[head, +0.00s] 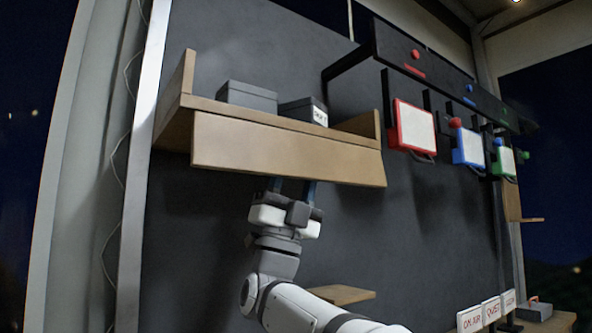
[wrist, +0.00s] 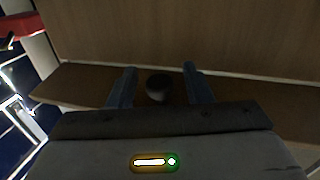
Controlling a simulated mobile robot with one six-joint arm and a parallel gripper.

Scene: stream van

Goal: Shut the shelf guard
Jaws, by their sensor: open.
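The shelf guard (head: 285,150) is a plain wooden board along the front of the wall shelf (head: 187,75). Its top edge is a little below the shelf's end walls; I cannot tell how far it is tilted. My gripper (head: 292,187) points up from below, its fingertips at the board's lower edge. In the wrist view my gripper (wrist: 158,85) is open, with a dark round knob (wrist: 160,87) between its fingers. The knob shows against wood; I cannot tell whether the fingers touch it. The head view does not show the knob.
Two grey boxes (head: 246,96) (head: 303,112) stand on the shelf behind the board. To the right, a black rail (head: 440,75) carries red, blue and green framed panels (head: 413,125). A small wooden ledge (head: 342,294) is below right of my gripper. Dark wall lies behind.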

